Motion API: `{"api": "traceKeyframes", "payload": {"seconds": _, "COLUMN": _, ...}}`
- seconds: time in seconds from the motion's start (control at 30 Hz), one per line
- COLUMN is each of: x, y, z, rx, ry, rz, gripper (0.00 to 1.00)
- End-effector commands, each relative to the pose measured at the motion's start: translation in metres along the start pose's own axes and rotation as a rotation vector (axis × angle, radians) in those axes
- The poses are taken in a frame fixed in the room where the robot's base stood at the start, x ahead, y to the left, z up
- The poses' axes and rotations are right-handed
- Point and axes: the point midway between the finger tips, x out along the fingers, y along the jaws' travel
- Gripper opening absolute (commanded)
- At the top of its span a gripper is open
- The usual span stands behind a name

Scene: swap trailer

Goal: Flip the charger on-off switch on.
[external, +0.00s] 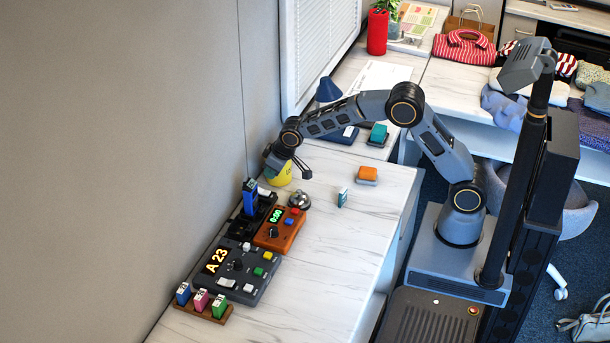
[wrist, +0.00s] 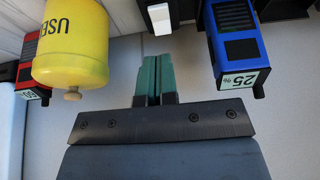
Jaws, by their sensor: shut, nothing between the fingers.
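A white switch (wrist: 160,18) on a black housing sits just past my fingertips in the wrist view, near the top edge. I cannot tell which way it is tipped. My gripper (wrist: 153,80) has green fingers, pressed together and empty, apart from the switch in the picture. A blue battery (wrist: 237,45) marked 25% stands to the right of the fingers. It also shows in the external view (external: 250,198), in the black charger (external: 238,229) by the wall. There my fingertips are hard to make out near the charger's far end.
A yellow container (wrist: 72,45) marked USED is close on the fingers' left, with a red battery (wrist: 27,78) beyond it. A silver bell (external: 299,200), an orange timer box (external: 280,232) and a dark panel (external: 240,268) stand nearby. The counter's right side is mostly clear.

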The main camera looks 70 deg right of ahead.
Motion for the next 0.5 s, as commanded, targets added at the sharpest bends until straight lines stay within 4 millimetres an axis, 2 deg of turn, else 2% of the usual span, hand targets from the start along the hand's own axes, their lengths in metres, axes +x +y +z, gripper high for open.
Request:
{"api": "traceKeyframes", "payload": {"seconds": 0.2, "x": -0.041, "y": 0.000, "z": -0.001, "rx": 0.000, "ry": 0.005, "rz": -0.001, "gripper": 0.00}}
{"api": "traceKeyframes", "payload": {"seconds": 0.5, "x": -0.072, "y": 0.000, "z": 0.000, "rx": 0.000, "ry": 0.004, "rz": -0.001, "gripper": 0.00}}
